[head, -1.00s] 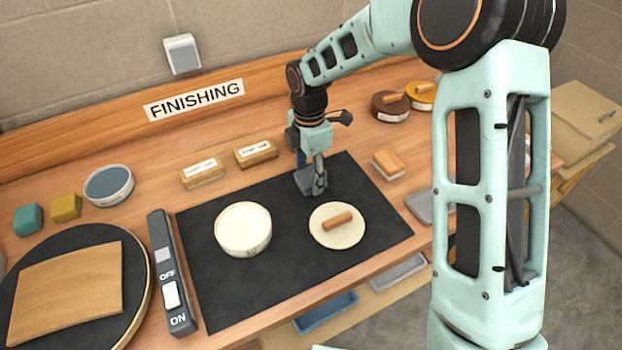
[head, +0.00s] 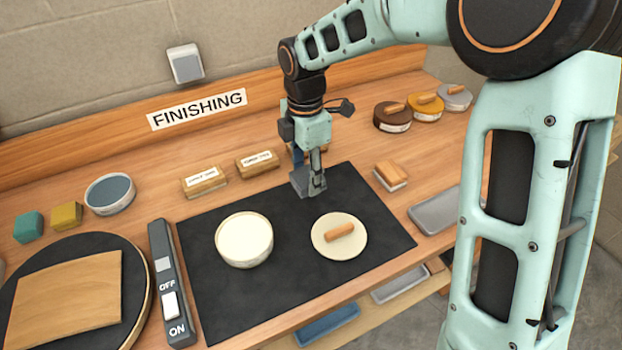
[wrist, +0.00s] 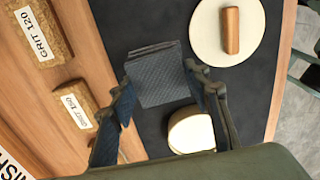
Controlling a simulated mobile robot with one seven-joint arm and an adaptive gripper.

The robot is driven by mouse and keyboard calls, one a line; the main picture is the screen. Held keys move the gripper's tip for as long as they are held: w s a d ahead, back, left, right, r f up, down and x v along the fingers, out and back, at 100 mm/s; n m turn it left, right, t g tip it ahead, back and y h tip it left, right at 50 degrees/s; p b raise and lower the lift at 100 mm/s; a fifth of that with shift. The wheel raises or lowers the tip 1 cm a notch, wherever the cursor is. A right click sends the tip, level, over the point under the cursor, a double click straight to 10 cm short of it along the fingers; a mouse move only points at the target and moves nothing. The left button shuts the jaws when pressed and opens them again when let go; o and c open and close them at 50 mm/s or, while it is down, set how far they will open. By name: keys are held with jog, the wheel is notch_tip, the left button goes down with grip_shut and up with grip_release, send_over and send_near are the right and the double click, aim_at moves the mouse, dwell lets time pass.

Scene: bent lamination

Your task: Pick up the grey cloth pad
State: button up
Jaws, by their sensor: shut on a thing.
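The grey cloth pad (wrist: 158,80) is pinched between the two fingers of my gripper (wrist: 160,88) in the wrist view. In the head view the pad (head: 299,186) shows at the fingertips of my gripper (head: 310,182), over the far part of the black mat (head: 200,270). The fingers hide part of it there. Whether its underside is clear of the mat is hard to tell.
A cream round tub (head: 244,240) and a cream disc with a wooden handle (head: 339,235) are on the mat nearer the front. Labelled blocks (head: 204,182) stand behind the mat. A wood-topped block (head: 391,175) and a grey tray (head: 435,210) are to the right.

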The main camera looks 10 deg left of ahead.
jog(key=s+a+r, duration=0.1)
jog(key=s+r, duration=0.2)
jog(key=s, duration=0.2)
jog(key=s+r+b, duration=0.1)
jog(key=s+r, duration=0.2)
jog(key=s, duration=0.2)
jog(key=shift+s+a, duration=0.25)
jog(key=shift+a, duration=0.1)
jog(key=o, duration=0.5)
jog(key=shift+c, duration=0.2)
jog(key=c, duration=0.5)
jog(key=shift+w, duration=0.1)
jog(key=shift+a+p, duration=0.1)
jog(key=shift+p, duration=0.3)
